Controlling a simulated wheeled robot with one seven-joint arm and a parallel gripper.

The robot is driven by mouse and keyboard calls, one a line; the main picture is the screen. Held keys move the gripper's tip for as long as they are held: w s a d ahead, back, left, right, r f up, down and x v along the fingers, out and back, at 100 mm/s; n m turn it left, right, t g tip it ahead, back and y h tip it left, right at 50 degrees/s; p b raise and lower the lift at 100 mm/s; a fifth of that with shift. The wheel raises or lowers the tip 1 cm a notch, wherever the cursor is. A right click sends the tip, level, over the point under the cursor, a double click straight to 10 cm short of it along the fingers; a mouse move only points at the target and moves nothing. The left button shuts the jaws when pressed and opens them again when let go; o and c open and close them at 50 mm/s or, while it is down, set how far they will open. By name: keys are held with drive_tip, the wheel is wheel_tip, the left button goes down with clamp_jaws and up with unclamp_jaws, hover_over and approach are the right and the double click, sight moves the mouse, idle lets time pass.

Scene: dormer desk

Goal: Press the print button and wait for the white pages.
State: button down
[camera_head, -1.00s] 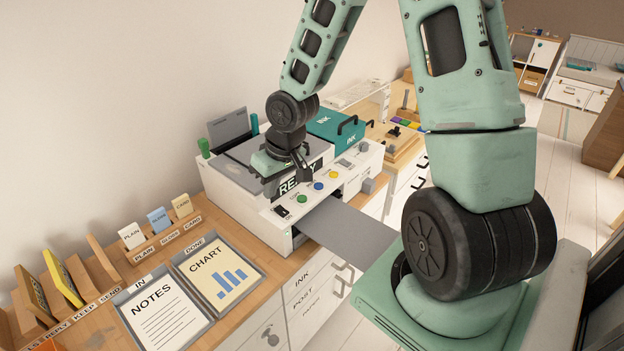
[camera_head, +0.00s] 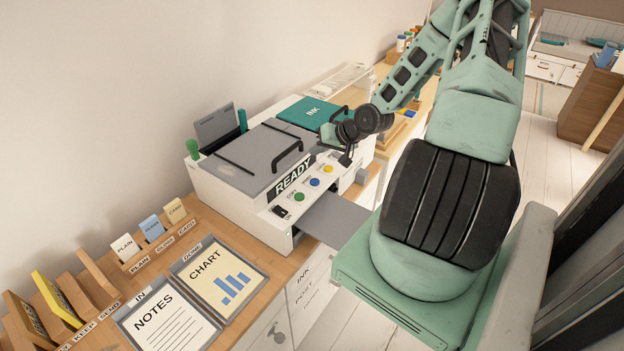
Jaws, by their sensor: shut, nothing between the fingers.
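The white printer (camera_head: 237,199) stands on the wooden desk, and its panel reads READY (camera_head: 293,177). A green button (camera_head: 299,197), a blue button (camera_head: 314,183) and a yellow button (camera_head: 328,169) sit in a row on its front ledge. The small labels beside them are too small to read surely, so I cannot tell which is print. My gripper (camera_head: 346,161) is shut and empty, near the yellow button at the right end of the row; I cannot tell whether it touches the ledge. The grey output tray (camera_head: 338,217) juts from the printer's front, and its visible part is bare.
A NOTES sheet lies in the IN tray (camera_head: 128,308) and a CHART sheet in the DONE tray (camera_head: 260,283). PLAIN, GLOSS and CARD holders (camera_head: 155,248) stand behind. A teal INK lid (camera_head: 308,112) is at the printer's far end. My arm hides part of the right side.

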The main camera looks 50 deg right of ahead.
idle(0.3)
drive_tip(key=b, duration=0.7)
hover_over(318, 183)
wheel_tip(318, 183, down, 7)
drive_tip(key=shift+w+f, duration=0.1)
drive_tip(key=shift+f+b, duration=0.45)
drive_tip(key=shift+f, duration=0.35)
drive_tip(key=shift+f, duration=0.1)
idle(0.9)
drive_tip(key=shift+f, duration=0.3)
